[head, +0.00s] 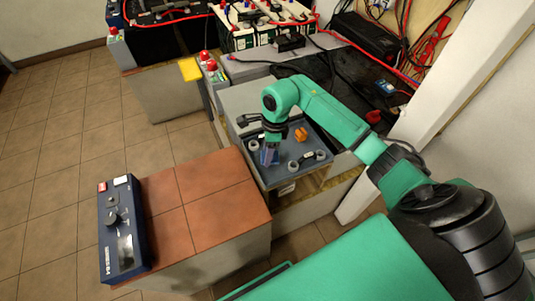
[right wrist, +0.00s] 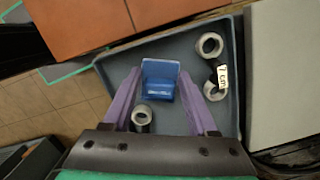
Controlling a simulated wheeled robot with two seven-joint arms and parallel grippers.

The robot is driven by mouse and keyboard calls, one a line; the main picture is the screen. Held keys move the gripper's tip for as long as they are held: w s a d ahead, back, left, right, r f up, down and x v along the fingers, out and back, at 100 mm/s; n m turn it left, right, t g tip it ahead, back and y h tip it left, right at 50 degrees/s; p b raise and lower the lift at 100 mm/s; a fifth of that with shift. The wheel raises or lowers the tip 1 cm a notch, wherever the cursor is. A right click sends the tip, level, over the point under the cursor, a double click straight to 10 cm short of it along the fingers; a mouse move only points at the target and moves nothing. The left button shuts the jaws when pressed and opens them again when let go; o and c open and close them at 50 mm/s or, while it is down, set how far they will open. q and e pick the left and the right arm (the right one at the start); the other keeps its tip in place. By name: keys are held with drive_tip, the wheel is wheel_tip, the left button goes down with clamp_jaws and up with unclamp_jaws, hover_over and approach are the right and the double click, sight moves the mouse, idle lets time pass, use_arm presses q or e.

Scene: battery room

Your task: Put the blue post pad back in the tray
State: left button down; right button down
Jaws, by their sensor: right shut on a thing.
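My right gripper (head: 269,159) reaches down over the blue-grey tray (head: 277,181), near its left side in the head view. In the right wrist view its two purple fingers are shut on the blue post pad (right wrist: 160,87), an open, angled blue piece held at the fingertips. The same tray (right wrist: 113,66) lies behind the pad there. I cannot tell whether the pad touches the tray floor. In the head view the pad is small and mostly hidden by the fingers. My left gripper is not in view.
The tray also holds an orange piece (head: 300,134), a grey double-ring piece (head: 307,160) and another grey ring (right wrist: 141,115). A tiled block (head: 205,195) with a dark blue meter (head: 121,230) stands to the left. Batteries (head: 262,25) and cables are at the back.

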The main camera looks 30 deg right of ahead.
drive_tip(key=shift+f, duration=1.15)
drive_tip(key=shift+c, duration=1)
unclamp_jaws()
drive_tip(key=shift+r, duration=0.1)
drive_tip(key=shift+r, duration=0.2)
drive_tip(key=r, duration=0.4)
drive_tip(key=d+r, duration=0.1)
drive_tip(key=r, duration=0.3)
drive_tip(key=r+b, duration=0.1)
drive_tip(key=r, duration=0.3)
drive_tip(key=shift+s+d, duration=0.2)
drive_tip(key=shift+s, duration=0.1)
drive_tip(key=shift+f, duration=0.1)
